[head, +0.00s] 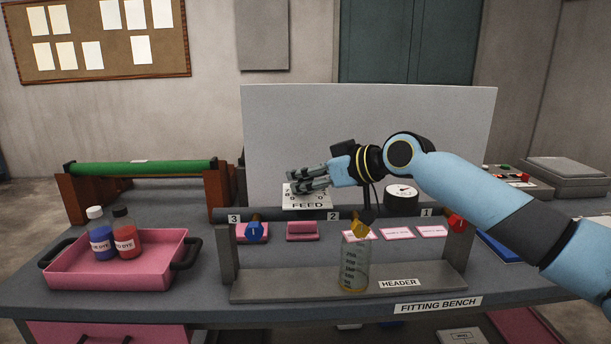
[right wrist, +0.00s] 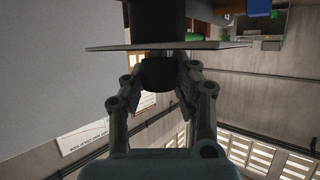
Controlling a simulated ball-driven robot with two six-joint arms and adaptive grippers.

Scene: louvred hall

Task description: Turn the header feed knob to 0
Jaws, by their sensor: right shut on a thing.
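The header feed knob shows in the right wrist view as a dark round body (right wrist: 158,76) below the thin edge of its dial plate (right wrist: 215,45). My right gripper (right wrist: 160,88) has its fingers on both sides of it and is shut on it. In the head view my right gripper (head: 308,181) is over the white FEED plate (head: 306,204) and hides the knob. A few marks show at the plate's left edge, but the pointer's setting cannot be read. My left gripper is out of view.
A round gauge (head: 401,192) is right of the FEED plate, behind my right arm. A pink tray (head: 75,281) with blue and red dye bottles is at left. A white panel (head: 300,125) stands behind.

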